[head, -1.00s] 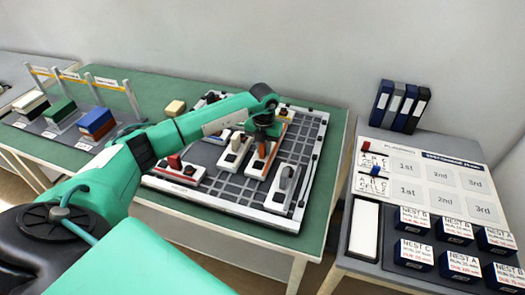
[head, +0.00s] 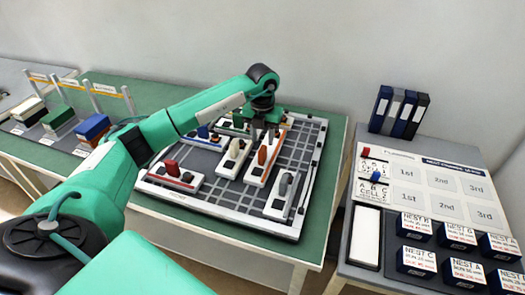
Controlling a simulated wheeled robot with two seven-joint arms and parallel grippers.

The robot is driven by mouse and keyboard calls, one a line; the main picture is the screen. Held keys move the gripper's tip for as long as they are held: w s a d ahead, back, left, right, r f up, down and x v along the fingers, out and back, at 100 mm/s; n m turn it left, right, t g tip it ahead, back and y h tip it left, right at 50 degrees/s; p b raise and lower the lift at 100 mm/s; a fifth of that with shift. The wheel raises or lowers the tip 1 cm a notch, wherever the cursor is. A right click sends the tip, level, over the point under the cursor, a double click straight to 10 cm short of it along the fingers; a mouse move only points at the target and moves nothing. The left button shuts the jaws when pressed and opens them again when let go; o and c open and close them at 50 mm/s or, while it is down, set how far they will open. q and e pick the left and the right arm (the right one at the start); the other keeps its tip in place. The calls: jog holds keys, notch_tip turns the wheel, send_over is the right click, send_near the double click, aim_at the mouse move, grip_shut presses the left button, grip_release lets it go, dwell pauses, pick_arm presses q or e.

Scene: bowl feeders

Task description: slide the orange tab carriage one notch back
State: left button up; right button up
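The orange tab carriage (head: 256,173) is a white block with an upright orange tab (head: 262,155) and a dark knob. It sits on the gridded board (head: 210,195), between the white-tab carriage (head: 234,158) and the grey-tab carriage (head: 281,197). My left gripper (head: 263,137) points down just above and behind the orange tab. Its two fingers look spread, with nothing seen between them. It appears clear of the tab. The carriage's far end is partly hidden by the gripper. My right gripper is not in view.
A red-tab carriage (head: 172,177) and a blue-tab carriage (head: 204,138) share the board. A green carriage is partly hidden behind my gripper. The side table holds a white chart (head: 430,170) and several labelled nest boxes (head: 415,258). Coloured stacks (head: 92,127) stand at left.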

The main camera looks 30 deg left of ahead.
pick_arm(q)
notch_tip(320, 180, up, 6)
jog(key=shift+r+b, duration=0.15)
jog(key=shift+b, duration=0.2)
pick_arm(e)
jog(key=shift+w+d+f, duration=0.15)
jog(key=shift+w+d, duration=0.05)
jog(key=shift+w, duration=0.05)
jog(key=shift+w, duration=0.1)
